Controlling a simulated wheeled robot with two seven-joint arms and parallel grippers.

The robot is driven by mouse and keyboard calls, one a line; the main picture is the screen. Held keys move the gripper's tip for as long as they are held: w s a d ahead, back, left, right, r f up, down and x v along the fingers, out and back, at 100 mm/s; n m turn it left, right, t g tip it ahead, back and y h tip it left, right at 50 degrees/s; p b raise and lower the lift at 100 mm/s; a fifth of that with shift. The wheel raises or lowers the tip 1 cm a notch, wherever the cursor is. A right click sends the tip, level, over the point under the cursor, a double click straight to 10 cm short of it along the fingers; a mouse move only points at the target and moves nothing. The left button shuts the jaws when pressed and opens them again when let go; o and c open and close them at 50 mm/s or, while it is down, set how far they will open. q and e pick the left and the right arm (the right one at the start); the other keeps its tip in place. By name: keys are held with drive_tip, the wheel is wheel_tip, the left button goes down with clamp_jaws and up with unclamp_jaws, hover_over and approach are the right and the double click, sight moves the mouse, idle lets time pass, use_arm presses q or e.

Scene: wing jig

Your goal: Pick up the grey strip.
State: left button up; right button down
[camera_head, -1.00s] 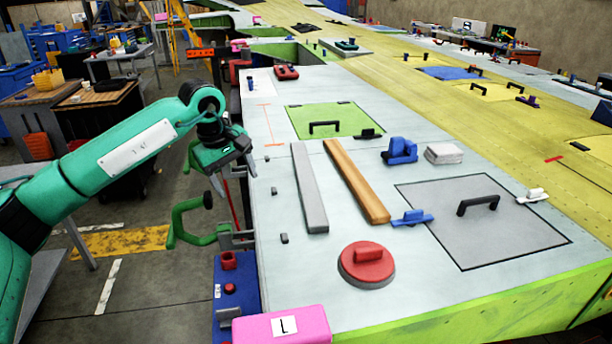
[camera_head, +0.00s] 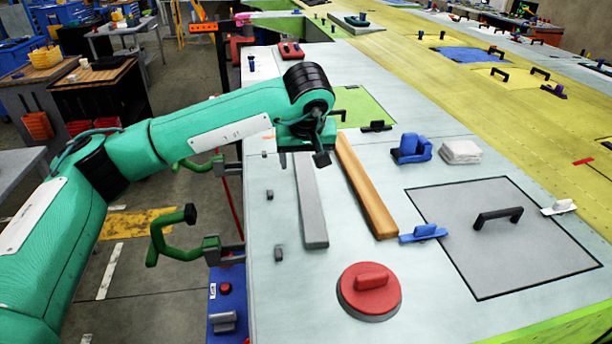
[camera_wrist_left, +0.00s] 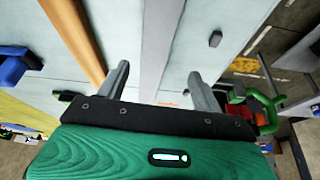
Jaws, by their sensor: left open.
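The grey strip (camera_head: 311,205) lies flat on the pale wing panel, left of a wooden strip (camera_head: 368,190). Its far end is hidden behind my left arm in the head view. My left gripper (camera_head: 309,158) is over the far part of the grey strip. In the left wrist view the grey strip (camera_wrist_left: 156,45) runs between the two spread fingers of my left gripper (camera_wrist_left: 158,78), with clear gaps on both sides. The gripper is open and empty. How high it is above the strip I cannot tell. My right gripper is not in view.
A red round handle (camera_head: 369,291) sits in front of the strips. Blue clamps (camera_head: 411,149) and a grey panel with a black handle (camera_head: 497,217) are to the right. Small dark blocks (camera_head: 279,253) lie left of the grey strip. Green clamps (camera_head: 178,240) are at the wing's left edge.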

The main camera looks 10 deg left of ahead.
sight(306, 176)
use_arm(q)
drive_tip(key=shift+x, duration=0.75)
drive_tip(key=shift+w+d+f+p, duration=0.1)
drive_tip(key=shift+w+f+p, duration=0.25)
drive_tip(key=shift+f+p, duration=0.2)
drive_tip(key=x, duration=0.1)
drive_tip(key=p+x, duration=0.1)
drive_tip(key=x, duration=0.1)
drive_tip(key=shift+w+d+f, duration=0.1)
drive_tip(key=shift+w+f, duration=0.05)
drive_tip(key=shift+w, duration=0.15)
drive_tip(key=shift+w+f, duration=0.1)
drive_tip(key=shift+f, duration=0.2)
drive_tip(key=shift+c, duration=0.5)
drive_tip(key=c, duration=1.1)
